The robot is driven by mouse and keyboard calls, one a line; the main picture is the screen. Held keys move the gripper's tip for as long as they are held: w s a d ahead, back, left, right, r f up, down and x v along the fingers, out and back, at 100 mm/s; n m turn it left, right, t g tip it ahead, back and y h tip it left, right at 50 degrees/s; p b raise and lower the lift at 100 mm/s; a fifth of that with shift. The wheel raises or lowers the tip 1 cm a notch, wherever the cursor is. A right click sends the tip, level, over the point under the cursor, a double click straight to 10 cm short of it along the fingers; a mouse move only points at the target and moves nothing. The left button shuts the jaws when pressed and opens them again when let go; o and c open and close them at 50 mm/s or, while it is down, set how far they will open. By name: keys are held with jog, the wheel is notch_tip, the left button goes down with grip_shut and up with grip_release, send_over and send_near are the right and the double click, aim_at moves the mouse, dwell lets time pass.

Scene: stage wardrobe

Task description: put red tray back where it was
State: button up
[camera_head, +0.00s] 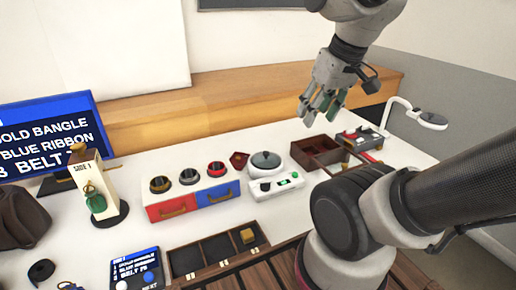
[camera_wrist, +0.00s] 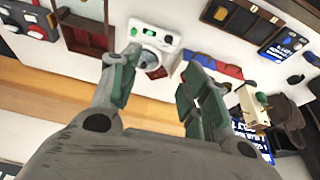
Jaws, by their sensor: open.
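No item is plainly marked as the red tray. A dark red-brown open box with compartments (camera_head: 325,163) stands right of the white round-topped device and also shows in the wrist view (camera_wrist: 87,42). A small dark red piece (camera_head: 239,160) lies left of that device. A red drawer front (camera_head: 173,207) sits beside a blue one (camera_head: 218,194) in a white cabinet. My gripper (camera_head: 318,112) is open, with nothing seen between its fingers, above the back of the table near the compartment box. Its green-padded fingers show in the wrist view (camera_wrist: 160,70).
The white device (camera_head: 274,188) stands mid-table. A grey and red unit (camera_head: 362,138) and a lamp (camera_head: 430,119) are at the right. A dark divided tray (camera_head: 215,250) lies in front. A stand with a green pendant (camera_head: 94,200) and a screen (camera_head: 55,130) are left.

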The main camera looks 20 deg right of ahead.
jog(key=w+a+f+n, duration=0.2)
jog(key=w, duration=1.1)
jog(key=n+g+y, duration=0.2)
jog(key=n, duration=0.2)
send_over(238, 155)
jog(key=s, duration=0.9)
notch_tip(238, 155, down, 19)
jog(key=x, duration=0.4)
jog(key=w+x, duration=0.1)
jog(key=x, duration=0.4)
jog(key=d+x, duration=0.1)
jog(key=x, duration=0.4)
jog(key=shift+w, duration=0.2)
jog(key=shift+r, duration=0.1)
grip_shut()
